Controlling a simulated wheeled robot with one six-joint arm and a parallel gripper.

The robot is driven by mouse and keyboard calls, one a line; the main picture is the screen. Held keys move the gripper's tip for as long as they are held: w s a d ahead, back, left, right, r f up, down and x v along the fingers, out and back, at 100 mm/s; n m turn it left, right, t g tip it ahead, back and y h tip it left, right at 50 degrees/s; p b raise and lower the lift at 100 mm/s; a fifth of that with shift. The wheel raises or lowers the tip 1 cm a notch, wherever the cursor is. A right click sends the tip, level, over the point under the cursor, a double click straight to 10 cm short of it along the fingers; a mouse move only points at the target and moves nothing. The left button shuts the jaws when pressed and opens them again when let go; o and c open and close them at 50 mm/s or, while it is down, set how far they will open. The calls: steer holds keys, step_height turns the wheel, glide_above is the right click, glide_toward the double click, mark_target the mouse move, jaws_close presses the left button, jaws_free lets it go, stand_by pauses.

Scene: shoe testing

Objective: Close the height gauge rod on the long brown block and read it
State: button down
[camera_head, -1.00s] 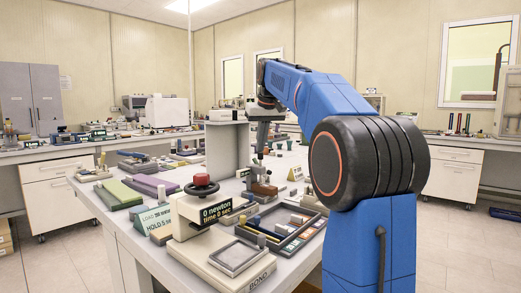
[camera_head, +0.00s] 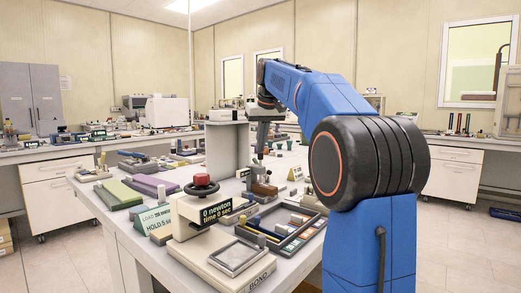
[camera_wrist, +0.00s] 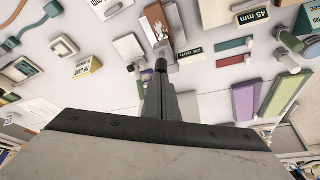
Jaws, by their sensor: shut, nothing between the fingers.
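The long brown block (camera_wrist: 154,20) lies at the top middle of the wrist view, beside a grey upright part of the height gauge (camera_wrist: 175,22). A small dark display with white "mm" writing (camera_wrist: 191,55) stands by the gauge; its number is too small to read surely. In the head view the brown block (camera_head: 263,188) sits at the gauge on the bench, partly behind other things. My gripper (camera_wrist: 160,67) is shut and empty, with its tips close to the gauge in the picture. In the head view my gripper (camera_head: 260,154) hangs just above the gauge. Contact cannot be told.
A "45 mm" sign (camera_wrist: 250,18) and green and purple blocks (camera_wrist: 285,92) lie to the right in the wrist view. In the head view a press with a red knob (camera_head: 201,180) and a tray of small parts (camera_head: 285,222) stand in front. A grey upright panel (camera_head: 227,148) stands left of my gripper.

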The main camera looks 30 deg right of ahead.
steer(key=shift+r, duration=0.2)
steer(key=shift+r, duration=2.3)
